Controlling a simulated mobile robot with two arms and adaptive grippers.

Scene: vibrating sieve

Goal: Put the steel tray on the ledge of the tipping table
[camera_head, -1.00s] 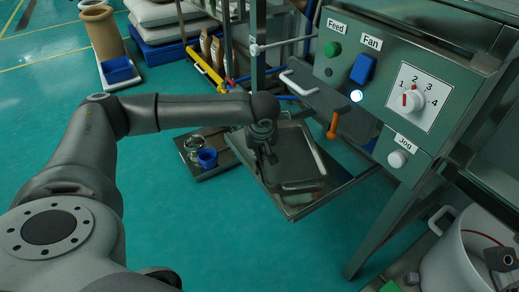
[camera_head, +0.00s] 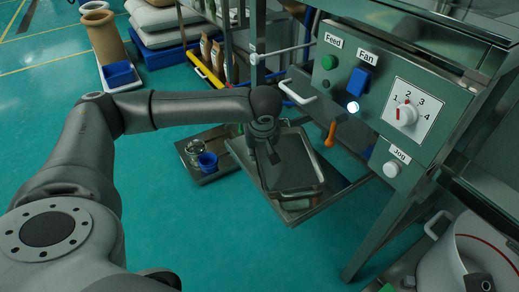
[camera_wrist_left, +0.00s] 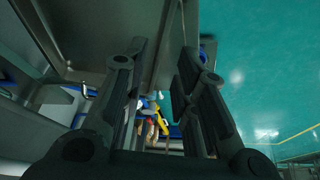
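The steel tray (camera_head: 299,190) is a shallow rectangular metal tray at the centre of the head view, on or just above a flat steel surface (camera_head: 325,207) beside the control-panel frame. I cannot tell whether this surface is the tipping table's ledge. My left gripper (camera_head: 272,157) points down at the tray's left side. In the left wrist view its fingertips (camera_wrist_left: 162,50) are apart, with a grey metal wall or edge between them. Whether they press on it is unclear. My right gripper does not show.
The control panel (camera_head: 380,130) with knobs and an orange handle (camera_head: 330,134) stand to the right. A low tray (camera_head: 222,172) holding a blue cup (camera_head: 207,162) and a glass jar lies left of the steel tray. A white pot (camera_head: 455,260) is lower right. Green floor is open in front.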

